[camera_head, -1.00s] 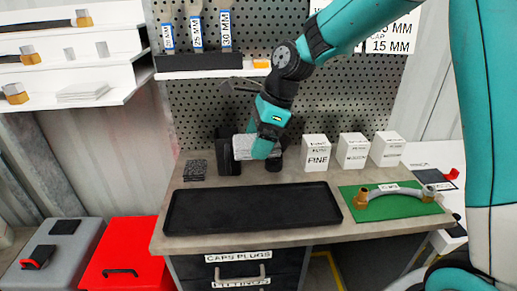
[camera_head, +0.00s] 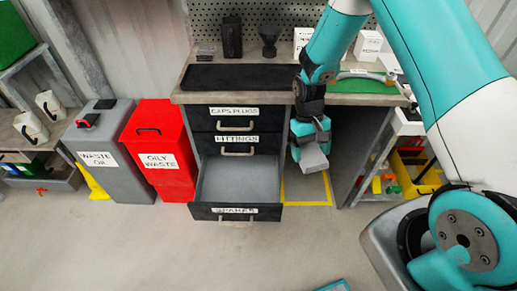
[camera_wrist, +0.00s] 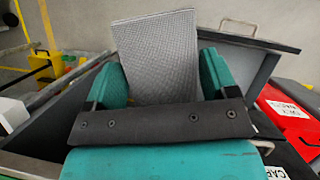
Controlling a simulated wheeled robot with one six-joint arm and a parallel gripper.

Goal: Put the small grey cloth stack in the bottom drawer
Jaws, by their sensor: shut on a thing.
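My gripper (camera_head: 312,146) is shut on the small grey cloth stack (camera_head: 315,160), in the air to the right of the drawer unit. In the wrist view, the woven grey cloth stack (camera_wrist: 156,50) stands out between the two teal fingers of my gripper (camera_wrist: 161,76). The bottom drawer (camera_head: 236,212) is pulled open, and the bare part of its grey floor that I see is empty. My gripper is to the right of this drawer, not over it. The open drawer also shows in the wrist view (camera_wrist: 232,58), behind and right of the cloth.
The shut upper drawers, caps plugs (camera_head: 234,112) and fittings (camera_head: 236,139), are above the open one. A red oily waste bin (camera_head: 160,150) and a grey waste oil bin (camera_head: 100,150) stand left. A black tray (camera_head: 235,77) lies on the bench. The front floor is clear.

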